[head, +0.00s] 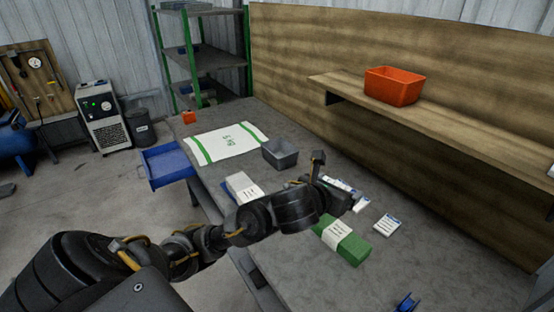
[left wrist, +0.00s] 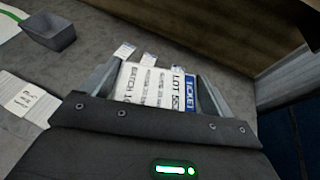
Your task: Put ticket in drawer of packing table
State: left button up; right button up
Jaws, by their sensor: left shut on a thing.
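The ticket, a white card with a blue "TICKET" edge and a "LOT" line, (left wrist: 152,88) is held between the fingers of my left gripper (left wrist: 160,75) in the left wrist view. In the head view my left gripper (head: 335,198) is above the packing table (head: 310,270), over its middle; its fingers are largely hidden by the wrist. A blue drawer (head: 166,167) stands pulled open at the packing table's far left side, well away from the gripper. What is inside it cannot be made out. My right gripper is not in view.
Several white cards (head: 387,225) and a green banded bundle (head: 341,241) lie near the gripper. A grey bin (head: 280,153), white stack (head: 243,187) and printed sack (head: 226,142) lie toward the drawer. A shelf (head: 440,111) with an orange bin (head: 394,87) overhangs the back.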

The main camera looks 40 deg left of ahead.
aim_at(169, 166)
jog(key=k, duration=0.5)
jog(key=u, duration=3.1)
jog(key=i, duration=5.65)
jog(key=z, duration=2.2)
